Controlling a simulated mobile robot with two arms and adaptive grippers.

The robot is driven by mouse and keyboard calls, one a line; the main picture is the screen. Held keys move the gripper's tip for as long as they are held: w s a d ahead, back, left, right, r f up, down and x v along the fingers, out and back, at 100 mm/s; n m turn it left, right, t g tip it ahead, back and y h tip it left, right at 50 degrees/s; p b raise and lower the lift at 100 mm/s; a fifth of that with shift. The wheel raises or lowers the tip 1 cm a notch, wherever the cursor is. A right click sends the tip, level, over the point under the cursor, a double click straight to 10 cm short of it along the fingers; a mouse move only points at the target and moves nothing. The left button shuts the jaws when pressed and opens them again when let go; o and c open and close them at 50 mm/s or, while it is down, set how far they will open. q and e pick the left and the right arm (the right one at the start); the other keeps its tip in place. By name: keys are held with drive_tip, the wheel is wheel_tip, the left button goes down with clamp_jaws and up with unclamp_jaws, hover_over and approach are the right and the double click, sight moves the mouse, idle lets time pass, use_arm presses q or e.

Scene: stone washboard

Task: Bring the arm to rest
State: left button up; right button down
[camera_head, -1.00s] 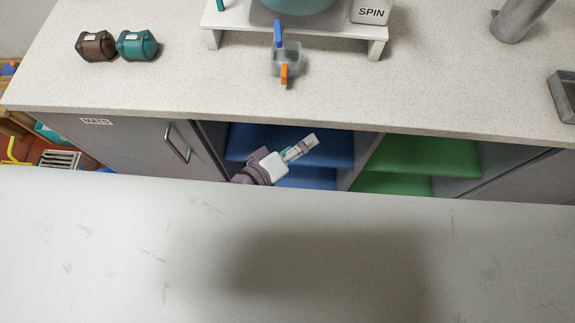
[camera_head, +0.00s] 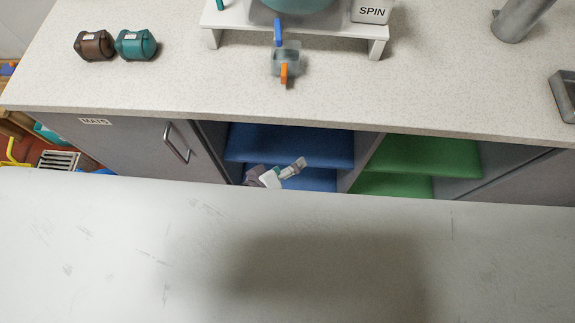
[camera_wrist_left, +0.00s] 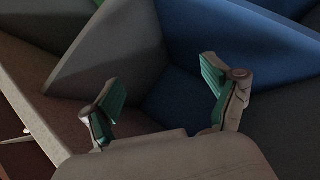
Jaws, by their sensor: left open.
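My left gripper (camera_head: 300,163) shows in the head view just beyond the far edge of the pale surface in front of me, against the open cabinet bay with blue shelves (camera_head: 290,142). In the left wrist view the left gripper (camera_wrist_left: 165,88) has its two green-padded fingers wide apart with nothing between them. Blue and grey cabinet panels (camera_wrist_left: 240,40) lie beyond the fingers. Most of the left arm is hidden behind the pale surface. My right gripper is in neither view.
A stone counter (camera_head: 180,80) runs above the cabinets. It bears a brown and a teal container (camera_head: 136,44), a clear box (camera_head: 286,60) with blue and orange parts, and a white stand (camera_head: 300,35). The grey door (camera_head: 130,145) has a handle; green shelves (camera_head: 420,155) are to the right.

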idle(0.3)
use_arm(q)
drive_tip(key=s+a+f+m+g+y, duration=0.1)
drive_tip(key=s+a+f, duration=0.3)
drive_tip(key=f, duration=0.4)
drive_tip(key=s+a+f+m+g+y, duration=0.1)
drive_tip(key=s+a+f+g+y, duration=0.15)
drive_tip(key=f, duration=0.45)
drive_tip(key=s+a+f+m+g+y, duration=0.1)
drive_tip(key=s+a+f, duration=0.3)
drive_tip(key=f, duration=0.4)
drive_tip(key=s+a+f+m+g+y, duration=0.1)
drive_tip(key=s+a+f+g, duration=0.1)
drive_tip(key=s+a+f, duration=0.3)
drive_tip(key=s+a+f+m+g+y, duration=0.1)
drive_tip(key=s+a+f, duration=0.4)
drive_tip(key=s, duration=0.8)
drive_tip(key=shift+a+f+m+g+y, duration=0.15)
drive_tip(key=shift+a+m+g+y, duration=0.25)
drive_tip(key=shift+m, duration=0.4)
drive_tip(key=shift+w+d, duration=0.1)
drive_tip(key=shift+d, duration=0.05)
